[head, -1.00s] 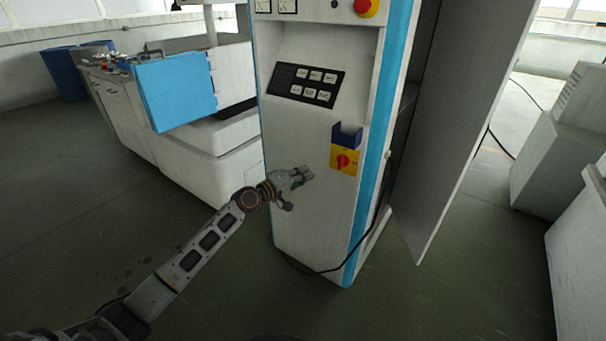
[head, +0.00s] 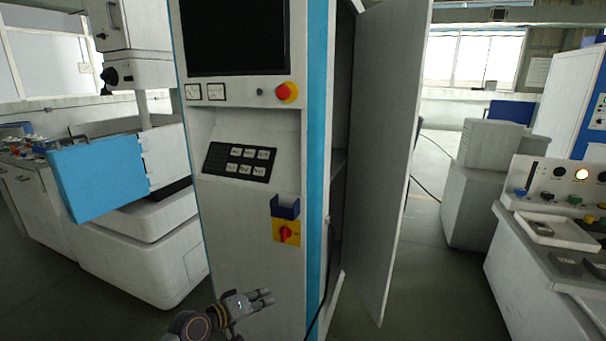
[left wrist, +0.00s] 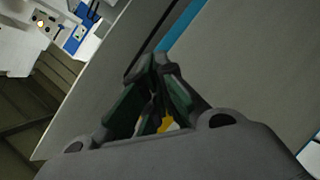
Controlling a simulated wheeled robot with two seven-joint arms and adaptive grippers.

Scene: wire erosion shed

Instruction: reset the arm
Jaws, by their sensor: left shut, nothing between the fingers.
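My left gripper (head: 262,299) is low in the head view, in front of the lower part of the white control cabinet (head: 240,240). It is shut and empty. In the left wrist view its fingers (left wrist: 155,75) come together, with the cabinet's blue stripe (left wrist: 185,35) beyond them. A bit of yellow shows between the finger links there. Most of my left arm is below the head view's edge. My right gripper is not in view.
The cabinet carries a yellow plate with a red rotary switch (head: 287,234), a keypad (head: 240,162) and a red stop button (head: 287,93). Its grey door (head: 385,150) stands open on the right. A console (head: 550,215) is at right; a machine with a blue panel (head: 98,178) at left.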

